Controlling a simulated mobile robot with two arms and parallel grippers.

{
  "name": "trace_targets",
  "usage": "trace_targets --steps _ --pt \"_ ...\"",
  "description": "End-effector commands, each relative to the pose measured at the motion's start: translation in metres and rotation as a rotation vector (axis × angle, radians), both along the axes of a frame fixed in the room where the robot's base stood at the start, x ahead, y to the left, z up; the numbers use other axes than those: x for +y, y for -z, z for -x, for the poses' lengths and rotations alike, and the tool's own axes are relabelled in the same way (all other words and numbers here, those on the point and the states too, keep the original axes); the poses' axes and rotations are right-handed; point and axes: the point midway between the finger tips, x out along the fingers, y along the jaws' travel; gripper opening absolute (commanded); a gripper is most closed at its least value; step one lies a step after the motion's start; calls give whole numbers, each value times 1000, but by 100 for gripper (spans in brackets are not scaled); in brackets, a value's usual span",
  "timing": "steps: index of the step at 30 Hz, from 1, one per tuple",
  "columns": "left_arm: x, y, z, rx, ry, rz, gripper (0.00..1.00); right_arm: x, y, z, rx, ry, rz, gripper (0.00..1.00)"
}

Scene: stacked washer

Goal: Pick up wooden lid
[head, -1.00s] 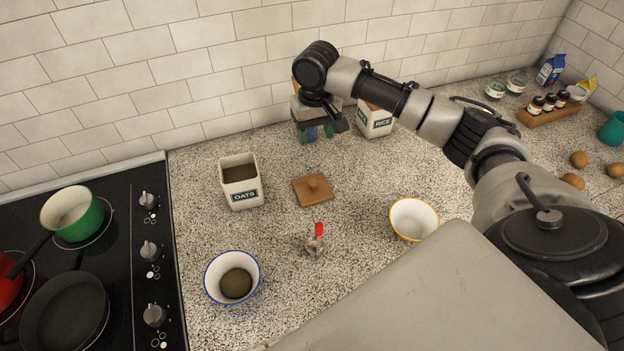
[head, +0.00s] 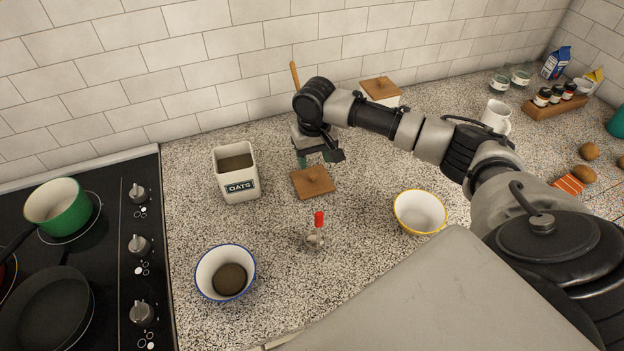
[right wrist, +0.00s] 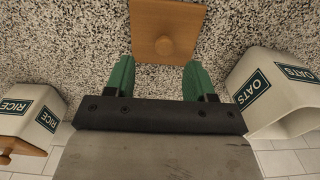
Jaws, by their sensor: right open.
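The square wooden lid (head: 313,183) with a round knob lies flat on the speckled counter, to the right of the open OATS canister. It also shows at the top middle of the right wrist view (right wrist: 165,30). My right gripper (head: 316,160) is above and just behind the lid, pointing down. In the right wrist view its green fingers (right wrist: 157,80) are apart with nothing between them. The knob lies beyond the fingertips, roughly centred between them. My left gripper does not show.
The OATS canister (head: 236,174) stands close to the lid's left. The lidded RICE canister (right wrist: 30,118) is behind my arm. A blue-rimmed bowl (head: 225,272), a red-handled tool (head: 317,230) and a yellow-rimmed bowl (head: 420,212) stand nearer. The stove (head: 85,250) is at left.

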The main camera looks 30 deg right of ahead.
Motion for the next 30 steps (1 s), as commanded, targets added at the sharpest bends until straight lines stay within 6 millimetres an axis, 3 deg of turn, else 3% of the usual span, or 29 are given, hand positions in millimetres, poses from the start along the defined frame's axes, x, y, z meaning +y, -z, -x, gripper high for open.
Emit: trace_targets --steps 12,20,30 --pt "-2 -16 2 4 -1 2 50 6 50 0 2 0 0 55" --pt "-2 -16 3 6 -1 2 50 6 53 -1 1 -1 1 55" --pt "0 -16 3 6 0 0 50 6 52 -1 1 -1 1 2"
